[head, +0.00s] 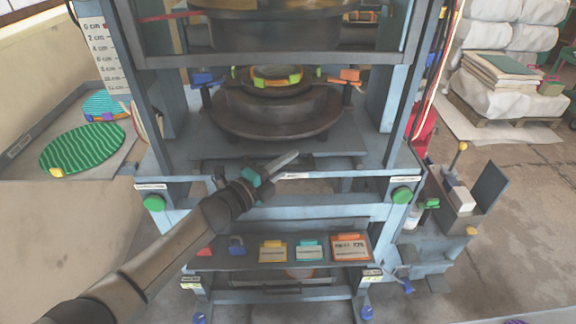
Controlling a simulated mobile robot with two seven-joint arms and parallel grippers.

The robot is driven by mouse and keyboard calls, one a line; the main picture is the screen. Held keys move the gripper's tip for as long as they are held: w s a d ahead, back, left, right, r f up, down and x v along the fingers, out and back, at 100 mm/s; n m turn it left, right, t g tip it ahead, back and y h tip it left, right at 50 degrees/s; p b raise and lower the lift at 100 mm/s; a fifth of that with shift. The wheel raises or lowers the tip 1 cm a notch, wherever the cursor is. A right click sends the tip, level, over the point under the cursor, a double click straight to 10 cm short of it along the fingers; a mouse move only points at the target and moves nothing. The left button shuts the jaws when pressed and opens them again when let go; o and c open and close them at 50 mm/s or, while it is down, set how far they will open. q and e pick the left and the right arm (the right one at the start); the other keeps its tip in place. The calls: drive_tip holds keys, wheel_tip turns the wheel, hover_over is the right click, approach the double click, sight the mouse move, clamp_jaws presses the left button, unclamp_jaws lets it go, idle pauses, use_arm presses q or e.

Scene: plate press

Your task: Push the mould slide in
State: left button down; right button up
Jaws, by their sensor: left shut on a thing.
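The mould slide (345,147) is a flat blue-grey plate in the lower opening of the press frame. My left gripper (268,171) is at the front edge of the slide, left of centre. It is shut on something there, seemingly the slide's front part. A teal piece shows at the jaws, and the exact contact is hidden. My right gripper is out of view.
Blue-grey press posts (398,110) stand on both sides of the opening. A shelf (335,263) with coloured tags is below. A green striped plate (83,150) lies on the left table. A small box stand (460,200) is at the right.

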use_arm(q)
drive_tip(key=shift+w+r, duration=0.2)
drive_tip(key=shift+r, duration=0.15)
drive_tip(key=c, duration=1.3)
unclamp_jaws()
drive_tip(key=o, duration=0.5)
drive_tip(key=shift+f, duration=0.15)
drive_tip(key=shift+c, duration=0.2)
drive_tip(key=shift+f, duration=0.15)
drive_tip(key=shift+s+f, duration=0.1)
drive_tip(key=shift+f, duration=0.05)
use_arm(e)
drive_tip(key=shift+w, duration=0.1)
